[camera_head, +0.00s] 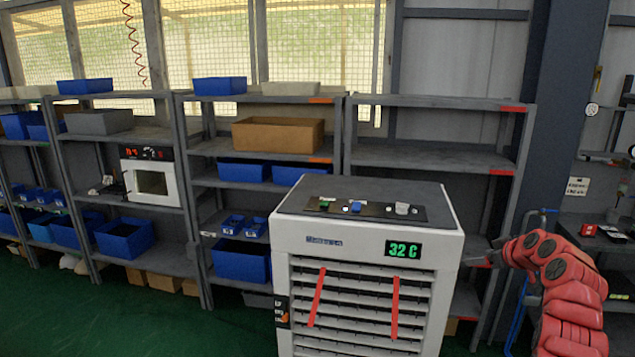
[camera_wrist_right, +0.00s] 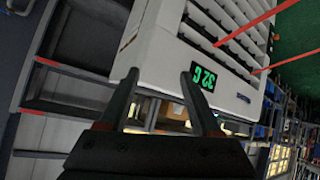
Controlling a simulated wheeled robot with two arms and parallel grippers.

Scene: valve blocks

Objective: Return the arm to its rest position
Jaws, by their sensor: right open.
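My right arm is red and comes in from the right edge in the head view, bent towards the left. Its gripper (camera_head: 480,258) is small and dark there, just right of the white cooler unit (camera_head: 364,262). In the right wrist view the two dark fingers of the right gripper (camera_wrist_right: 160,74) stand apart with nothing held between them. The cooler's side and its green display (camera_wrist_right: 204,82) lie beyond the fingers. Whether the gripper touches the cooler is hard to tell, but a gap seems to show. My left arm and gripper are not in view.
The cooler has a green "32 C" display (camera_head: 403,249), red ribbons over its louvres and small controls on top. Grey shelves (camera_head: 430,157) with blue bins (camera_head: 124,238) line the back wall. A dark blue pillar (camera_head: 560,110) stands behind my arm. Green floor (camera_head: 130,320) is clear at left.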

